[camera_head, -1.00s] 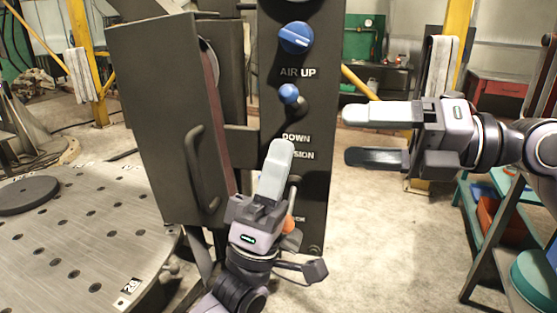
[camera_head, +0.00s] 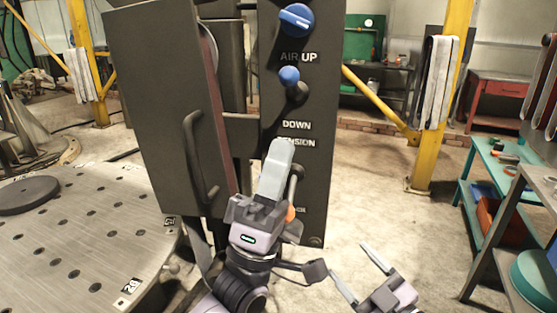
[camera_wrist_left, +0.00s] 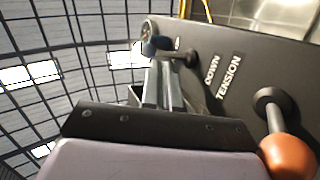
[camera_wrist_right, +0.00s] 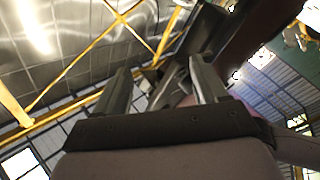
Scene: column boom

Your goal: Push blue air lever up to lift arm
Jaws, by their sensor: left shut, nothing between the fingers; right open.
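The blue air lever (camera_head: 289,76) is a blue ball on a dark stub between the "AIR UP" and "DOWN" labels on the dark control column (camera_head: 297,185). My left gripper (camera_head: 281,146) is shut and empty, fingers pointing up, below the lever and over the "TENSION" label. In the left wrist view its fingertips (camera_wrist_left: 160,68) point toward the lever (camera_wrist_left: 185,55), and I cannot tell whether they touch; in the head view they are apart. My right gripper (camera_head: 352,270) is open and empty at the lower right, away from the column.
An orange-ended lever (camera_wrist_left: 288,156) is right beside my left gripper. A dark arm with a handle (camera_head: 160,120) stands left of the column, beside the perforated round table (camera_head: 75,235).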

